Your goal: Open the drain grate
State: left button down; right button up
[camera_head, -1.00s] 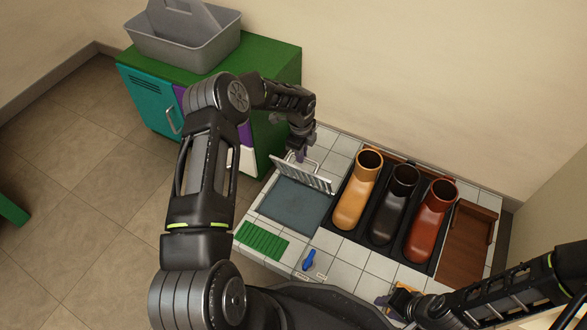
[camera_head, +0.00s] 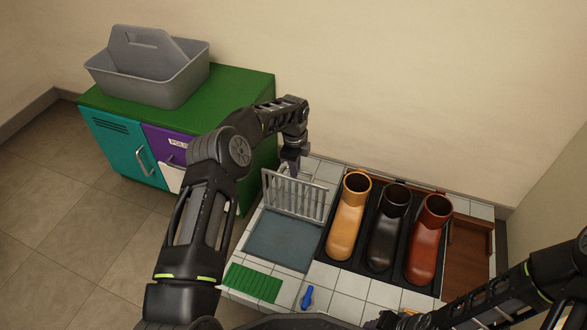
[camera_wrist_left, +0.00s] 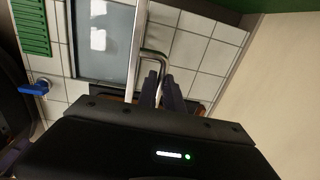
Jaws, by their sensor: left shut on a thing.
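The drain grate (camera_head: 294,197) is a grey slatted panel standing nearly upright at the far edge of the dark drain basin (camera_head: 283,240). My left gripper (camera_head: 291,166) is at the top of the grate, shut on its handle. In the left wrist view, the bent metal handle (camera_wrist_left: 152,56) runs between the fingers of my left gripper (camera_wrist_left: 160,84), and the grate (camera_wrist_left: 137,45) shows edge-on as a thin pale strip. The basin (camera_wrist_left: 104,40) lies uncovered beside it. My right gripper (camera_head: 390,321) is low at the bottom edge; its fingers are not clear.
Tan, black and red boots (camera_head: 345,225) stand in a dark tray right of the basin. A green ribbed mat (camera_head: 253,283) and a blue valve handle (camera_head: 307,296) lie in front. A green-topped cabinet (camera_head: 240,88) with a grey caddy (camera_head: 150,75) stands at left.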

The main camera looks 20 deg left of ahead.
pick_arm(q)
jog(key=shift+d, duration=0.15)
jog(key=c, duration=1.5)
grip_release()
jog(key=shift+s+r+p, duration=0.15)
jog(key=shift+r+p, duration=0.7)
jog(key=shift+r, duration=1.1)
jog(key=shift+s+r+p, duration=0.1)
jog(key=shift+r+p, duration=0.75)
jog(key=shift+r, duration=1.05)
